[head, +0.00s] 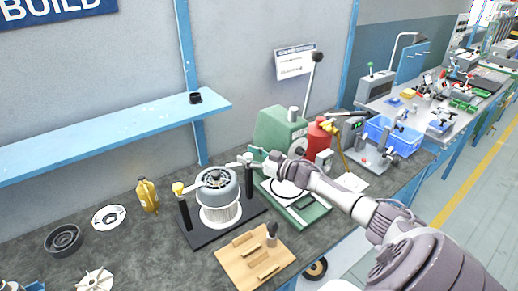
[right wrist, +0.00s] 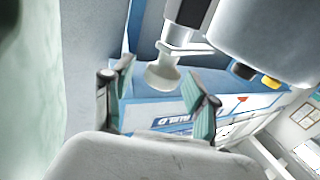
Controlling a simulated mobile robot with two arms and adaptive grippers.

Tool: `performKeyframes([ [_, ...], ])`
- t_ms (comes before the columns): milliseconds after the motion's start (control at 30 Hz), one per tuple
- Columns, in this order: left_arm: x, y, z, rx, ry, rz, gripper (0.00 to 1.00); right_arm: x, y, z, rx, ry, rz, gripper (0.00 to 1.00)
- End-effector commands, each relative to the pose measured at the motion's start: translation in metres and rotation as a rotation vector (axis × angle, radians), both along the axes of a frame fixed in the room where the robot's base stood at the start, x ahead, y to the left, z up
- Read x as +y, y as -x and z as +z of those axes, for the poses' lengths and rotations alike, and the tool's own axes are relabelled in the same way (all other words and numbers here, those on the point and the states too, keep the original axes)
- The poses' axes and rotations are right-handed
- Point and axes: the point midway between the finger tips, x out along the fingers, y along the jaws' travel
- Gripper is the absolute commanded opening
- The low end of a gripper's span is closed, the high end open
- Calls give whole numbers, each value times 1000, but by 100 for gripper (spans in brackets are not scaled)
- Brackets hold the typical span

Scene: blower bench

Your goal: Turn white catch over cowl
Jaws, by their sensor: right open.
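The blower stands on a black base (head: 258,204), with a grey cowl (head: 217,188) above a white ribbed body (head: 219,213). A black post with the white catch (head: 247,158) stands at its right. A black post with a yellow catch (head: 178,188) stands at its left. My right gripper (head: 256,159) is close at the right of the white catch. In the right wrist view its fingers (right wrist: 160,98) are apart, with the catch's white knob (right wrist: 162,76) between or just beyond them. I cannot tell whether they touch it. My left gripper is out of view.
A green press (head: 280,132) and a red canister (head: 319,142) stand behind my right arm. A wooden tray (head: 230,262) lies in front of the blower.

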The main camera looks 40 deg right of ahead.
Motion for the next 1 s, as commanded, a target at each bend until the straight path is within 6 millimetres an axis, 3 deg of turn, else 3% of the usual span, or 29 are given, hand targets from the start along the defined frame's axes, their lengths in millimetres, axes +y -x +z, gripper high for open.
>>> performKeyframes([
  [600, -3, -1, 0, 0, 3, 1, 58, -29, 96, -1, 4, 1, 1, 58],
  [1000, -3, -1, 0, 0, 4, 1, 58, -34, 111, 0, 0, 0, 0, 58],
])
